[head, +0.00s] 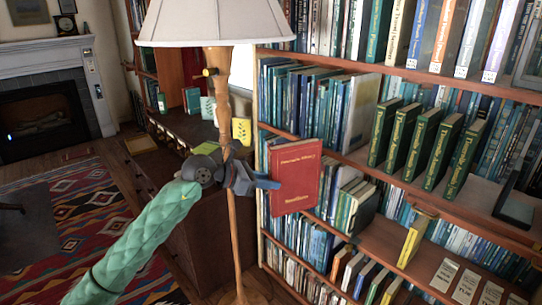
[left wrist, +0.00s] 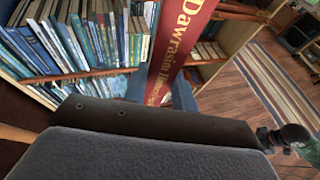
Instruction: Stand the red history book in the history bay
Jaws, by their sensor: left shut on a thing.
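The red book (head: 296,177), with gold lettering on its cover, is held upright in front of the bookcase. My left gripper (head: 266,183) is shut on its left edge. In the left wrist view the red spine (left wrist: 180,45) with gold letters stands between the two fingers (left wrist: 163,92). The bookcase (head: 335,155) has several shelves of books. Small white labels (head: 466,284) show on the lower right shelf, too small to read, so I cannot tell which bay is history. My right gripper is not in view.
A floor lamp (head: 212,22) with a wooden pole stands beside my left gripper, left of the bookcase. Several green books (head: 398,138) stand spaced on a middle shelf. A yellow book (head: 411,243) stands lower, with bare shelf (head: 385,238) near it. A dark cabinet stands behind the lamp.

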